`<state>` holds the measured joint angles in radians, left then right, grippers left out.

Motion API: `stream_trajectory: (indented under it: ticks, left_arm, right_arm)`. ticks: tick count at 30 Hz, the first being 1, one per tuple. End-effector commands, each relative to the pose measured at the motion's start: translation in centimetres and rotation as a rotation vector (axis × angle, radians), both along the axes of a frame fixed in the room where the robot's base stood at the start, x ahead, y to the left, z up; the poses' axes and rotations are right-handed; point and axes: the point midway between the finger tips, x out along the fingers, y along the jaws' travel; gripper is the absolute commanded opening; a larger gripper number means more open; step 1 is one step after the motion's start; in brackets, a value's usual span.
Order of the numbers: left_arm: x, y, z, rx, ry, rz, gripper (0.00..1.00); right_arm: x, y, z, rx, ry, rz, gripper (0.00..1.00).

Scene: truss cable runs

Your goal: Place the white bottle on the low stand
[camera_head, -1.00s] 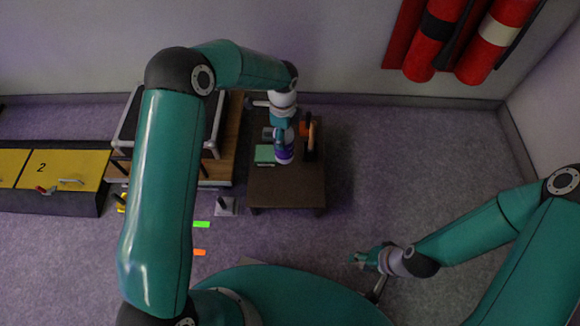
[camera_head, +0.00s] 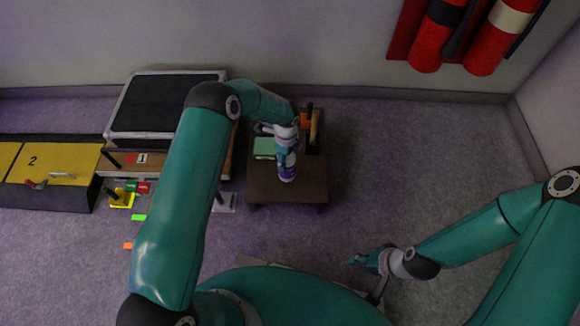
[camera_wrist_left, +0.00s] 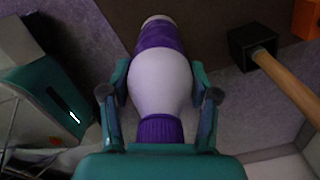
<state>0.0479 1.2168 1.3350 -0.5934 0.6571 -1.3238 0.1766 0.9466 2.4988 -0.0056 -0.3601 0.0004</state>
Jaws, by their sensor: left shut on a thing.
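The white bottle (camera_wrist_left: 160,85), with a purple cap and purple band, lies between the two fingers of my left gripper (camera_wrist_left: 160,92) in the left wrist view. The fingers press on its sides. In the head view the bottle (camera_head: 287,172) shows below my left gripper (camera_head: 285,155), over the low brown stand (camera_head: 285,190). I cannot tell whether its base touches the stand. My right gripper (camera_head: 366,259) is over the floor at the lower right, away from the bottle; its fingers are too small to read.
A teal box (camera_head: 264,148) and a wooden-handled tool (camera_head: 315,128) are at the stand's back. A black-topped platform (camera_head: 165,104) and yellow drawers (camera_head: 48,163) are at the left. Red cylinders (camera_head: 438,35) hang on the back wall. Floor right of the stand is clear.

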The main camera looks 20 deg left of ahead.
Motion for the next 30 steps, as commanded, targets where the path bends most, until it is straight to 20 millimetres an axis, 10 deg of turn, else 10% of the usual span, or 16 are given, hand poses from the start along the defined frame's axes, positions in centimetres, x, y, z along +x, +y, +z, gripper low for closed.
stream_trajectory:
  ticks: [23,24,30]
  left_arm:
    - [0.0,-0.1,-4.7,0.0,-0.001,0.0,0.11]
    - [0.0,-0.1,-4.7,0.0,0.0,0.0,0.64]
    - [0.0,-0.1,-4.6,0.0,0.001,0.0,0.86]
  right_arm:
    - [0.0,0.0,-1.6,0.0,0.0,0.0,0.4]
    - [0.0,0.0,-1.5,0.0,0.0,0.0,0.4]
    - [0.0,0.0,-1.5,0.0,0.0,0.0,0.4]
